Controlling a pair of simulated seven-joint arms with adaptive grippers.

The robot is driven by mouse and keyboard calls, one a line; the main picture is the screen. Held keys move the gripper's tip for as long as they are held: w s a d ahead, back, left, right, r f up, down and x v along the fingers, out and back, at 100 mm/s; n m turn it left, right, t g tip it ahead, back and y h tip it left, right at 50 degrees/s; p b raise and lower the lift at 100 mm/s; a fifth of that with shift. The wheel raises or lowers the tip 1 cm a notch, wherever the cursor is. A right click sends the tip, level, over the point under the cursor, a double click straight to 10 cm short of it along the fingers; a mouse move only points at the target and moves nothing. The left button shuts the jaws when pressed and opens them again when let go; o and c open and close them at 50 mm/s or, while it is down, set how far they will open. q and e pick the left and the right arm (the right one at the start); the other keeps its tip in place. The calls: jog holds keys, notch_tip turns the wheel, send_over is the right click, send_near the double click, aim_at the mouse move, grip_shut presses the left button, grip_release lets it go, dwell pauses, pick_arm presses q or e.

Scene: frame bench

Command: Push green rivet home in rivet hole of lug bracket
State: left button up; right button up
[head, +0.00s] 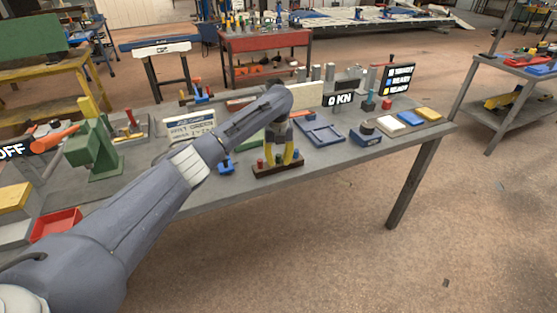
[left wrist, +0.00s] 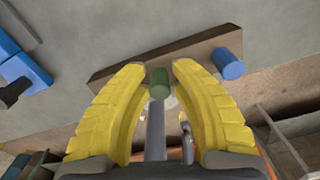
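My left gripper (head: 285,155) points down over a brown rivet block (head: 278,170) near the front edge of the bench. In the left wrist view, the yellow fingers (left wrist: 159,72) stand on either side of the green rivet (left wrist: 158,84), with narrow gaps that suggest they are not closed on it. The rivet stands at the brown block (left wrist: 115,74), and a blue rivet (left wrist: 228,63) stands at the block's right end. The green rivet is hidden by the fingers in the head view. I cannot make out the lug bracket or its hole for certain. My right gripper is out of view.
A small blue fixture (head: 225,164) stands left of the block. A blue tray (head: 322,133), a "0 KN" display (head: 340,100) and coloured pads (head: 408,118) lie to the right. A green press (head: 92,148) and a red bin (head: 55,223) are at the left.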

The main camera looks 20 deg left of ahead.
pick_arm(q)
grip_shut()
jog(key=shift+r, duration=0.1)
dwell(0.3)
